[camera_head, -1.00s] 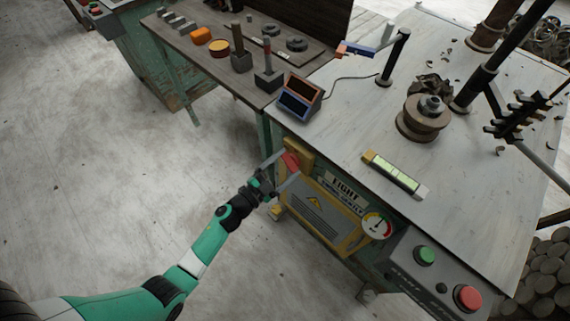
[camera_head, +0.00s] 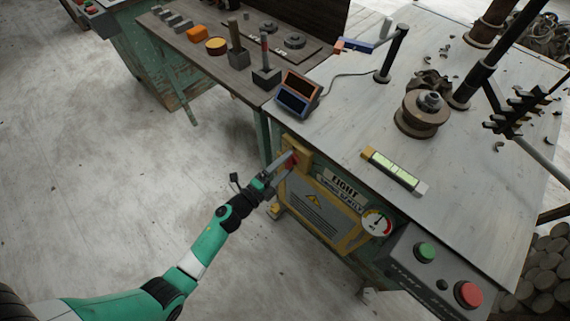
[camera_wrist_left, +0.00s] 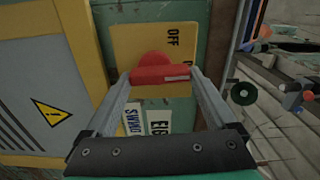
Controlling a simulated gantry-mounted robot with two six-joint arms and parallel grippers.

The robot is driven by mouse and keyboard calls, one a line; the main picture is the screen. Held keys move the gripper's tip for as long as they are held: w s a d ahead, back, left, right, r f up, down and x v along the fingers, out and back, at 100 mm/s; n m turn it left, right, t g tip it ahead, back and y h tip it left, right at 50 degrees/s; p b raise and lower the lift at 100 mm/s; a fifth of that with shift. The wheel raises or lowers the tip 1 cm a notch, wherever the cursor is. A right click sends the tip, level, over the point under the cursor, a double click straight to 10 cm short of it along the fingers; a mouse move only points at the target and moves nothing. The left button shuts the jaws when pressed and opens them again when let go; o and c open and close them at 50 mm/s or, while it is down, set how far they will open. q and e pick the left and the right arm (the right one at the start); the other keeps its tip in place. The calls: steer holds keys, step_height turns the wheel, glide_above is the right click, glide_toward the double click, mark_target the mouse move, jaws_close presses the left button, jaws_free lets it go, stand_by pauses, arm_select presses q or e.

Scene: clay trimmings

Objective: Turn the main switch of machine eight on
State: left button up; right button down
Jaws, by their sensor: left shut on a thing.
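Machine eight (camera_head: 318,215) has a yellow plate (camera_head: 297,146) at its upper left front corner. The red main switch (camera_head: 293,161) sits on that plate. In the left wrist view the red switch handle (camera_wrist_left: 160,75) lies across the picture between the two fingertips, and "OFF" is printed on the yellow plate (camera_wrist_left: 150,38) beyond it. No "ON" lettering is readable. My left gripper (camera_head: 285,165) is shut on the handle, one finger at each end. My right gripper is not in view.
Below the switch are a yellow-framed door (camera_head: 315,212) and a round gauge (camera_head: 376,223). A grey box with a green button (camera_head: 424,254) and a red button (camera_head: 468,294) is at lower right. A small display unit (camera_head: 297,95) stands on the tabletop above.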

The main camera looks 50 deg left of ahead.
arm_select(q)
steer(key=shift+m, duration=0.5)
steer(key=o, duration=1.1)
steer(key=shift+c, duration=0.2)
steer(key=s+p, duration=0.3)
steer(key=s, duration=0.8)
steer(key=shift+s+d, duration=0.25)
steer(key=shift+s, duration=0.1)
